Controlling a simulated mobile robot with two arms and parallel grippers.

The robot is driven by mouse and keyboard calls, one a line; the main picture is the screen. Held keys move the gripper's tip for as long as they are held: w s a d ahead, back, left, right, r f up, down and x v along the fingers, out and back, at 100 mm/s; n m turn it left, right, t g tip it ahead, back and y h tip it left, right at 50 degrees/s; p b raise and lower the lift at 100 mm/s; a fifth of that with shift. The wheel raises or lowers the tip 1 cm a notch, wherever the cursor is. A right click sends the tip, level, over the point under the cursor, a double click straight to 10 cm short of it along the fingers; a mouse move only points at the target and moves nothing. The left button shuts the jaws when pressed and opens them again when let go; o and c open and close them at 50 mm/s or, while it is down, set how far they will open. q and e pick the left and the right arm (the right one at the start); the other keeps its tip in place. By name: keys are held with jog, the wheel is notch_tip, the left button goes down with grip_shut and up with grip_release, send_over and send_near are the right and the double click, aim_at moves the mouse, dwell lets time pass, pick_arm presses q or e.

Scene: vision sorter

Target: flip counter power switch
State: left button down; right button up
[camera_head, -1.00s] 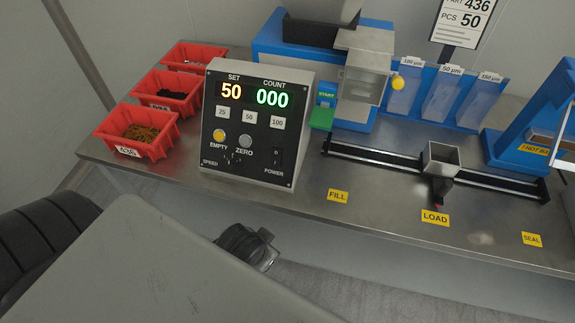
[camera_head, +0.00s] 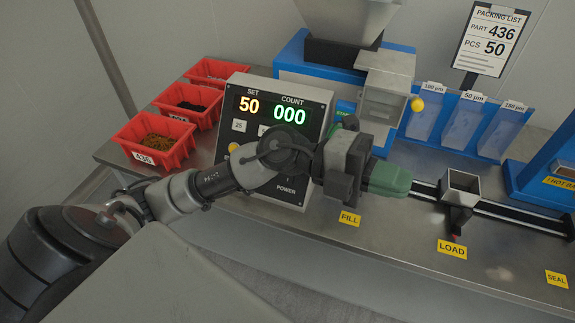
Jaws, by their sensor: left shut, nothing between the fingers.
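The counter (camera_head: 312,110) is a light box with a black front panel on the steel bench. Its lit displays read SET 50 and COUNT 000. The POWER label (camera_head: 286,190) shows low on the panel, but the power switch is mostly hidden behind my left arm. My left gripper (camera_head: 398,180), with green fingertips, is shut and empty. In the picture it lies just right of the counter, above the bench near the FILL label. I cannot tell how far it is from the panel. My right gripper is not in view.
Several red bins (camera_head: 155,137) stand left of the counter. A blue machine with a yellow knob (camera_head: 416,104) stands behind it. A black rail (camera_head: 490,208) with a metal cup (camera_head: 462,186) runs to the right. The front bench strip is clear around the FILL label (camera_head: 350,218).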

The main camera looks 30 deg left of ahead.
pick_arm(q)
jog(key=a+f+m+g+y, duration=0.2)
jog(key=a+f+m+y, duration=0.1)
jog(key=a+f+y, duration=0.65)
jog(key=w+a+r+n+t+y, duration=0.1)
jog(key=a+y, duration=0.4)
jog(key=a, duration=0.1)
jog(key=w+a+r+n+t+y, duration=0.1)
jog(key=a+r+n+y, duration=0.1)
jog(key=a+y, duration=0.3)
jog(key=shift+w+a+n+b, duration=0.3)
jog(key=shift+w+a, duration=0.05)
jog(key=shift+a, duration=0.05)
send_over(287, 182)
jog(key=f, duration=1.1)
jog(key=shift+s+d+f+p, duration=0.15)
jog(key=shift+s+f+p, duration=0.05)
jog(key=shift+s+p, duration=0.1)
jog(key=shift+w+f, duration=0.2)
jog(key=shift+w, duration=0.15)
